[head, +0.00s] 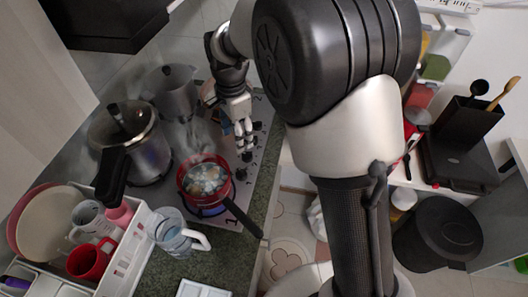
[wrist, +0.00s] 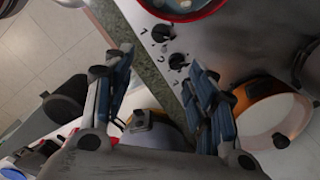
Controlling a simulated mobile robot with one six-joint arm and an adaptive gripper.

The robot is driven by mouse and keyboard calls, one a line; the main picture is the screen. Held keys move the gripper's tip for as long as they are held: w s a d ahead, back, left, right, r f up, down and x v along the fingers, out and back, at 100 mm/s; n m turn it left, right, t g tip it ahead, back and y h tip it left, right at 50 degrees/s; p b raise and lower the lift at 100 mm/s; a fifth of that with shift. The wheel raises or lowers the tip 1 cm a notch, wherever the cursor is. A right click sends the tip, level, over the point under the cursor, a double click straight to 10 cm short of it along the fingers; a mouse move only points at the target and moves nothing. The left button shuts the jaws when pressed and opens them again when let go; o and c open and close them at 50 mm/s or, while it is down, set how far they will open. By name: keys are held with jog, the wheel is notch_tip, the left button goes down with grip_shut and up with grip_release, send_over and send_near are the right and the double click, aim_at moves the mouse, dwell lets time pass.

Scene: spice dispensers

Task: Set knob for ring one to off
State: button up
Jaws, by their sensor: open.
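The knob for ring one (wrist: 162,33) is a small dark knob beside the printed 1 on the stove's edge panel in the wrist view. It also shows in the head view (head: 246,156), just below my fingers; its exact setting is too small to tell. Blue flame shows under the red pan (head: 207,178) at the burner near the printed 1. My gripper (wrist: 159,57) is open and empty, its fingers wide apart over the knob row. It shows above the panel in the head view (head: 243,132). The knob for ring two (wrist: 174,62) lies between the fingertips in the picture.
The red pan's dark handle (head: 244,218) sticks out over the green counter edge. A pressure cooker (head: 150,160) and a moka pot (head: 176,100) stand behind. An orange pan (wrist: 262,92) is right of my fingers. A glass jug (head: 174,238) stands on the counter.

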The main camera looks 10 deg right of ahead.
aim_at(241, 172)
notch_tip(241, 172, down, 17)
jog(key=b, duration=0.4)
jog(key=shift+a+f, duration=0.15)
jog(key=shift+f, duration=0.05)
jog(key=c, duration=1.1)
